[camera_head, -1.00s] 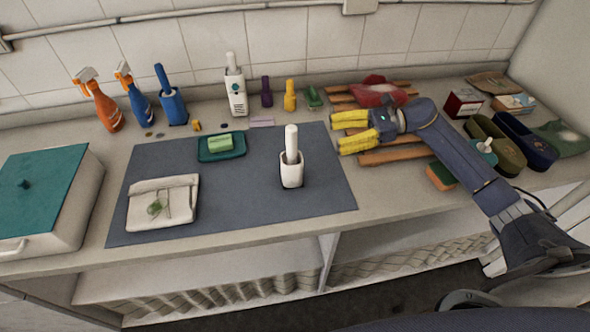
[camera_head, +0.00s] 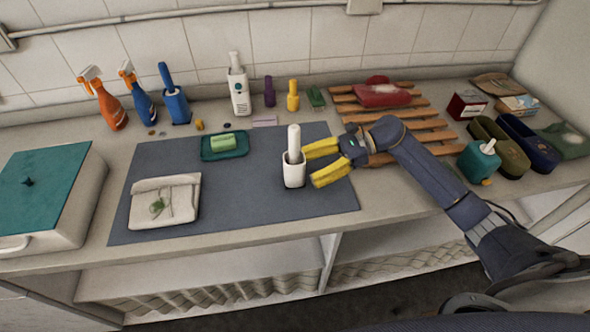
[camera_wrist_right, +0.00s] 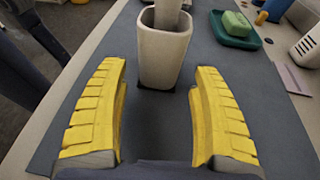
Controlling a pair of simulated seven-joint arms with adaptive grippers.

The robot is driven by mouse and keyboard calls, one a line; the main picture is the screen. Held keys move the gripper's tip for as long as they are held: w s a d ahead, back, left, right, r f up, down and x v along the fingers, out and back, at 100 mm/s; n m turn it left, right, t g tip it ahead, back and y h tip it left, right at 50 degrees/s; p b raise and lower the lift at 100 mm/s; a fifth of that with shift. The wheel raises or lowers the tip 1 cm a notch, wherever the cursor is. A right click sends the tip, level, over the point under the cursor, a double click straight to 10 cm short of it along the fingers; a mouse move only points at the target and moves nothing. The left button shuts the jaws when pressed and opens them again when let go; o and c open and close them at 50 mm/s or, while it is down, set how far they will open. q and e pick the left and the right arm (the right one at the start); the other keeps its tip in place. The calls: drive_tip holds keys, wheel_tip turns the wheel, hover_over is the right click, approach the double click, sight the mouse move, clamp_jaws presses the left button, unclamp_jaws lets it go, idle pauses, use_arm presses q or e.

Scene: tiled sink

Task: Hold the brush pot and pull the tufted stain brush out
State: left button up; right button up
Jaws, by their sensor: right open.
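The white brush pot (camera_head: 293,174) stands upright on the grey mat. The brush's thick white handle (camera_head: 294,140) sticks up out of it; the tufted end is hidden inside. My right gripper (camera_head: 312,167) has yellow fingers and is open, just right of the pot. In the right wrist view the pot (camera_wrist_right: 163,57) stands just ahead, centred between the open fingers (camera_wrist_right: 159,110), and the handle (camera_wrist_right: 168,14) is cut off by the top edge. No contact shows. My left gripper is not in view.
On the mat (camera_head: 240,195) lie a folded cloth (camera_head: 165,200) and a teal soap dish (camera_head: 206,154). A teal-lidded box (camera_head: 75,212) stands left. Spray bottles (camera_head: 108,102) and small bottles line the wall. A wooden slatted rack (camera_head: 425,124) and a teal bottle (camera_head: 478,163) are right.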

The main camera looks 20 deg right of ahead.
sight(299, 172)
drive_tip(key=shift+x, duration=1.95)
drive_tip(key=c, duration=0.7)
drive_tip(key=shift+c, duration=0.2)
